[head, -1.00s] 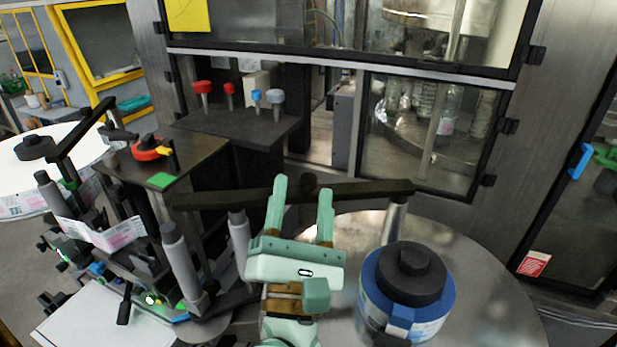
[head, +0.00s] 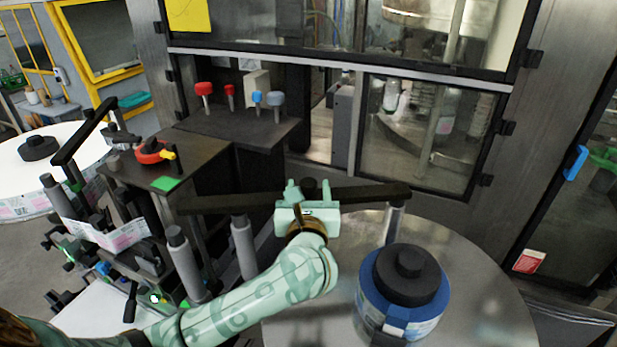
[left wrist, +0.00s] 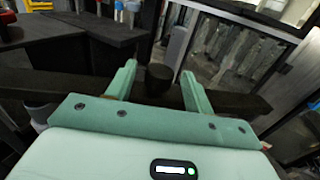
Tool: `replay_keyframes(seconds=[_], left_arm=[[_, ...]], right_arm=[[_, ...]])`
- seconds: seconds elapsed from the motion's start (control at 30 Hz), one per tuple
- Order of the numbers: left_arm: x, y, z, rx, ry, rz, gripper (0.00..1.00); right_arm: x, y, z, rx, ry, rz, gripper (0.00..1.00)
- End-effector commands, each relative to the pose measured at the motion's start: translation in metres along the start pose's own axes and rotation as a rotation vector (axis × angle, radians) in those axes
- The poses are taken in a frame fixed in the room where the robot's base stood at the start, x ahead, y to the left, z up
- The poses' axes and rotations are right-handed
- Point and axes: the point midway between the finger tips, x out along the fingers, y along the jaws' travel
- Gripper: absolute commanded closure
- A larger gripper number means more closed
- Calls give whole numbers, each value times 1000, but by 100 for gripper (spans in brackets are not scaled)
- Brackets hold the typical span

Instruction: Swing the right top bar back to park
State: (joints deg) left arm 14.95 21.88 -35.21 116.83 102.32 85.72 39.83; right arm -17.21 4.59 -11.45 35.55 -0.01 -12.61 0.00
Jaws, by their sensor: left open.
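The right top bar (head: 365,194) is a long dark bar running across the middle of the head view, above the round metal table. A round dark knob (left wrist: 158,78) stands on it. My left gripper (head: 308,187) is at the middle of the bar, open, fingers pointing away from me. In the left wrist view its two pale green fingers (left wrist: 160,88) stand on either side of the knob, with gaps showing. The bar also crosses the left wrist view (left wrist: 235,103), partly hidden by the gripper body. My right gripper is not in view.
A blue-rimmed reel (head: 401,290) with a black hub sits on the metal table (head: 480,275). Grey upright rollers (head: 184,263) stand at left. Red and blue knobs stand on a dark block (head: 240,128) behind the bar. The left top bar (head: 83,133) is farther left.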

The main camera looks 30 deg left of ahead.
Motion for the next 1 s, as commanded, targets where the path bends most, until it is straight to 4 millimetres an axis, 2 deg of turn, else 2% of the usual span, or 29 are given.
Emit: replay_keyframes(seconds=[0.1,0.2,0.5,0.57,0.7,1.0], left_arm=[[16,0,1,1,-2,0,48],[23,0,0,1,-1,0,48],[26,0,0,0,-1,0,48],[26,0,0,0,-1,0,62],[26,0,0,0,-1,0,100],[33,1,-1,-1,-1,29,100]], right_arm=[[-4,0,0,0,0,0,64],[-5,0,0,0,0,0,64],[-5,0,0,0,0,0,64],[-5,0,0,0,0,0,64],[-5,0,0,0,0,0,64],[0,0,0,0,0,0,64]])
